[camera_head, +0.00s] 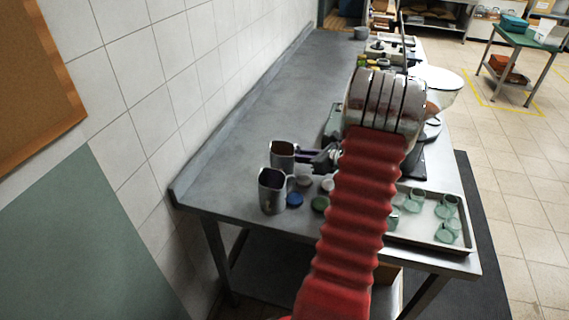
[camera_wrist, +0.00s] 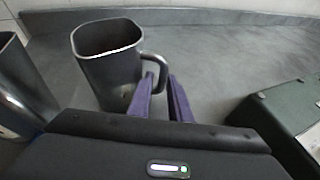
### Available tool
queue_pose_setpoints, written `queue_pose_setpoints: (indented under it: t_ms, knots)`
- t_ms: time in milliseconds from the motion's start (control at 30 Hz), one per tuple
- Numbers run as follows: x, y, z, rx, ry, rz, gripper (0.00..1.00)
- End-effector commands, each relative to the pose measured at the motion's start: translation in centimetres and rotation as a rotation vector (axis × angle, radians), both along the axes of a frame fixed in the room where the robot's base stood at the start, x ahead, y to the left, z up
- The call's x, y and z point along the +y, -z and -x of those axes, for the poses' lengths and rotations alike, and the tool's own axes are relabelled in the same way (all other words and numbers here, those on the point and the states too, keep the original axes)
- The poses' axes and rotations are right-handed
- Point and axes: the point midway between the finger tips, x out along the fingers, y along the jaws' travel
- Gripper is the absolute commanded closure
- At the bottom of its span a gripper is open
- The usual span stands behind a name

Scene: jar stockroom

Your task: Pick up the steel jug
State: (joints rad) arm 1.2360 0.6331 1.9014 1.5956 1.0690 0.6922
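A steel jug (camera_head: 281,157) stands upright on the grey bench, left of my gripper (camera_head: 318,158). In the wrist view this jug (camera_wrist: 108,65) has an open square top and a looped handle at its right. My gripper's two purple fingers (camera_wrist: 162,97) point at that handle, with a gap between them. The handle's lower part runs down between or just beyond the tips; contact is unclear. A second, similar steel jug (camera_head: 271,191) stands nearer the bench's front edge; it shows at the left edge of the wrist view (camera_wrist: 24,88).
A blue lid (camera_head: 294,200), a green lid (camera_head: 320,204) and paler lids lie near the second jug. A tray (camera_head: 403,229) with several green glass pieces is at right. A dark green box (camera_wrist: 290,118) stands right of my gripper. Bare bench lies behind the jugs, up to the wall.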

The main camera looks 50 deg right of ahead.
Motion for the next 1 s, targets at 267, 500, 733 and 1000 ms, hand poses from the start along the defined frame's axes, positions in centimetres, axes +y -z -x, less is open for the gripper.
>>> queue_pose_setpoints:
  t_ms: [267,500,733,1000]
  knots:
    - [0.01,0.25,-0.63,0.001,0.000,0.001,0.82]
    - [0.04,0.27,-0.62,0.001,0.000,0.001,0.82]
    - [0.06,0.28,-0.62,0.001,-0.001,0.001,0.90]
    - [0.04,0.31,-0.62,0.002,0.000,0.001,1.00]
